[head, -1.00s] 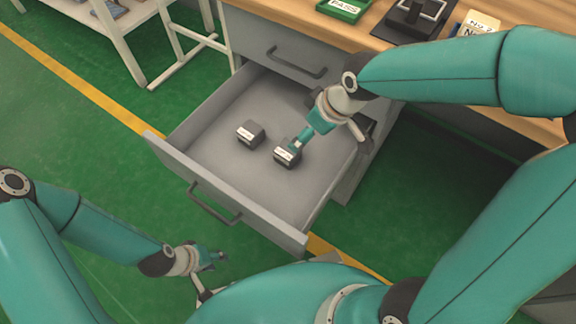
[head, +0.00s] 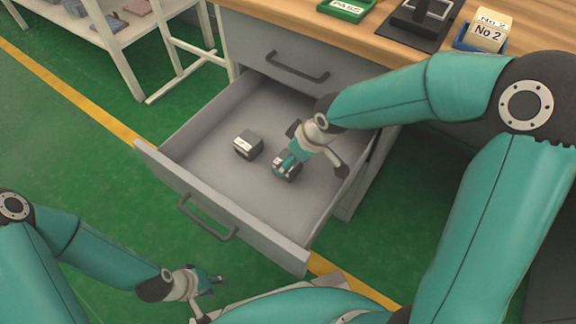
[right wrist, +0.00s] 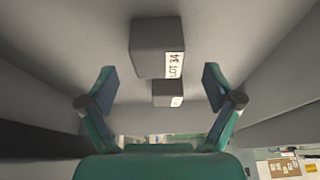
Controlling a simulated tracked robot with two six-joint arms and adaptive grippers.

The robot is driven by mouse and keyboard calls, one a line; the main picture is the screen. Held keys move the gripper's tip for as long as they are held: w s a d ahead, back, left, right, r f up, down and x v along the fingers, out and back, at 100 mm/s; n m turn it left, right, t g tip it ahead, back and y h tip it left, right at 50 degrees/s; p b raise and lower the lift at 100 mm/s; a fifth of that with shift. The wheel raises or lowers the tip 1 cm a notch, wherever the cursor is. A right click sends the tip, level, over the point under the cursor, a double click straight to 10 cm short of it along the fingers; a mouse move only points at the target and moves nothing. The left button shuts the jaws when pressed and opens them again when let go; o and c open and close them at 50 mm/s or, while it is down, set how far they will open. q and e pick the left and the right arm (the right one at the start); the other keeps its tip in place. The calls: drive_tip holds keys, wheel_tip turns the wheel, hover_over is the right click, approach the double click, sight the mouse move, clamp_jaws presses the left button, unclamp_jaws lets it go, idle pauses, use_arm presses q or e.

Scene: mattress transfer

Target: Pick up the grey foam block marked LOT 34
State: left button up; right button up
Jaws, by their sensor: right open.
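The grey foam block marked LOT 34 (right wrist: 157,46) is the nearer of two blocks in the right wrist view, its white label on the right edge. It appears to be the right-hand block (head: 280,174) in the open drawer in the head view, partly covered by my right gripper (head: 287,158). In the right wrist view my right gripper (right wrist: 160,84) is open and empty, with the block ahead, beyond the gap between the fingers. My left gripper (head: 212,284) is low over the floor outside the drawer; its opening is unclear.
A second grey block (head: 248,145) with a white label lies to the left in the drawer (head: 207,173); it also shows in the right wrist view (right wrist: 167,94). The drawer walls enclose both blocks. Above are the wooden desk top (head: 300,18), a green PASS tray (head: 345,8) and No 2 cards (head: 488,30).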

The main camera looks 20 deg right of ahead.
drive_tip(key=b+x, duration=0.2)
drive_tip(key=x, duration=0.3)
drive_tip(key=shift+w+d, duration=0.1)
drive_tip(key=shift+d, duration=0.05)
drive_tip(key=shift+r, duration=0.1)
drive_tip(key=c, duration=1.1)
drive_tip(key=shift+c, duration=0.2)
